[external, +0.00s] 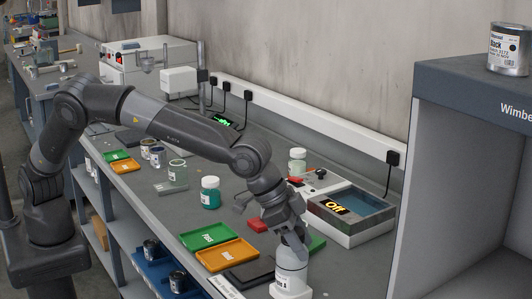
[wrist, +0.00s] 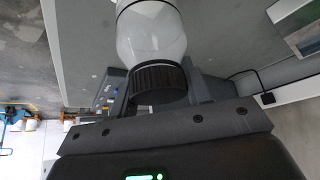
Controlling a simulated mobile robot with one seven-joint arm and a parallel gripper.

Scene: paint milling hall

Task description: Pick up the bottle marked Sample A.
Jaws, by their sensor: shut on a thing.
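A white bottle (external: 291,272) stands upright in the external view near the front of the bench, with black lettering on its label, of which only a final "A" can be read. My gripper (external: 288,237) reaches down over it and is shut on its top. In the wrist view the bottle (wrist: 150,35) has a ribbed black cap (wrist: 159,82), which sits between the fingers of my gripper (wrist: 160,92). The bottle's base appears at or very near a small white pad; I cannot tell whether they touch.
A green tray (external: 205,236), an orange tray (external: 228,255) and a dark flat plate (external: 250,272) lie left of the bottle. A teal bottle (external: 210,192) and a white-capped bottle (external: 297,162) stand farther back. A box with an "Off" display (external: 350,212) is at the right, before a grey cabinet (external: 470,190).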

